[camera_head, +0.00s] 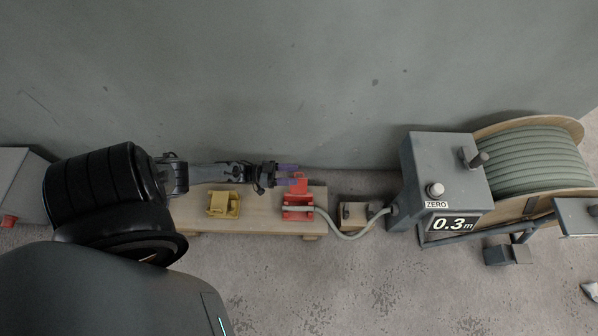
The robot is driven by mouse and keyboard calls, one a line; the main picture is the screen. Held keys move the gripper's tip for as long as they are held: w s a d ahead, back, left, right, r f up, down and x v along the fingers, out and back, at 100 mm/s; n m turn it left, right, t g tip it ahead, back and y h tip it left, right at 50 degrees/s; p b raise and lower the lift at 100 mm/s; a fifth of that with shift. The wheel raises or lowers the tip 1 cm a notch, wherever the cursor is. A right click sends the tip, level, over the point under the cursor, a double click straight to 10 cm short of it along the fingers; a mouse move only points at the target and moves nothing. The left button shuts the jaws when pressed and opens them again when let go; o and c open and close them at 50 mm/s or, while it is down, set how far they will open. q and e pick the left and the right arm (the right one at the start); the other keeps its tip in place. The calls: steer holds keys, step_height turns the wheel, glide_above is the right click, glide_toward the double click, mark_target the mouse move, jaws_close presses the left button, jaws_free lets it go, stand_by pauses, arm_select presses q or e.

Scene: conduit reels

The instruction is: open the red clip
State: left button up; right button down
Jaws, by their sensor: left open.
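The red clip (297,213) is fixed on a wooden board (262,222) in the middle of the view. A red upper part of it stands up behind its base, so the clip looks open. The grey-green conduit (347,236) has its end lying across the red base. My left gripper (287,175) reaches in from the left above the board's back edge. Its purple fingers are open, with the red upper part at or between their tips; I cannot tell whether they touch it. My right gripper is not in view.
A yellow clip (223,204) sits left on the same board. To the right are a small wooden block (353,215), a grey meter box (447,166) reading 0.3 m, and a conduit reel (534,160). A wall (300,80) rises behind.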

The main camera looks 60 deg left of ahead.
mark_target(299, 175)
arm_select(q)
steer(key=shift+x, duration=1.65)
